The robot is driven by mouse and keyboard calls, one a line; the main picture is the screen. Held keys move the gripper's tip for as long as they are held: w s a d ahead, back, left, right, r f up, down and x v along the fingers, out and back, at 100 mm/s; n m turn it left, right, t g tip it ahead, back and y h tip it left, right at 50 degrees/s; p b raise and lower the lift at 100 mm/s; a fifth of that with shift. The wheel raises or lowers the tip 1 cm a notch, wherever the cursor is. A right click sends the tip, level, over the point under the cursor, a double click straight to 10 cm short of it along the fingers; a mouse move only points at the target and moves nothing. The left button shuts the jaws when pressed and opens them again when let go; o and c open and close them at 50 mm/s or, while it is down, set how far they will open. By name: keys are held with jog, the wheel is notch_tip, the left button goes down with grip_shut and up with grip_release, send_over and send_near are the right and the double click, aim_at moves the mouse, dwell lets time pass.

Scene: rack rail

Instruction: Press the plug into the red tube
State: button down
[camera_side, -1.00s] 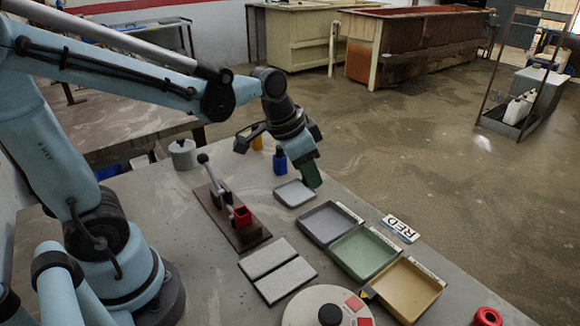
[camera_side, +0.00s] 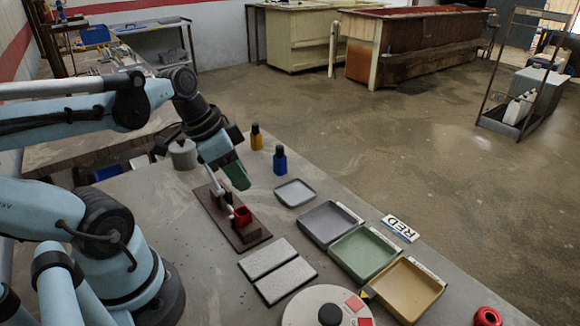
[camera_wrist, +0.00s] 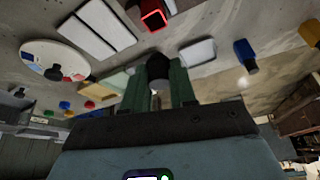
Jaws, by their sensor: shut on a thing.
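The red tube (camera_side: 243,216) is a small square open-topped piece on the brown board (camera_side: 250,240) of a lever press. In the wrist view the red tube (camera_wrist: 154,18) is at the top, just beyond the fingertips. My gripper (camera_side: 238,178) has green fingers and hangs tilted above the board, apart from the tube. In the wrist view my gripper (camera_wrist: 160,82) is shut on a dark rounded piece, seemingly the plug (camera_wrist: 158,66). The plug does not show in the side view.
Two grey plates (camera_side: 278,269) lie in front of the board. A small grey tray (camera_side: 295,182), purple, green and tan trays (camera_side: 402,315) stand to the right. A white disc (camera_side: 300,306) is at the front.

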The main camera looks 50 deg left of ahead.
aim_at(249, 210)
jog(key=shift+f, duration=2.9)
jog(key=shift+f, duration=0.2)
jog(key=shift+c, duration=1.8)
grip_release()
jog(key=shift+r, duration=3.55)
grip_shut()
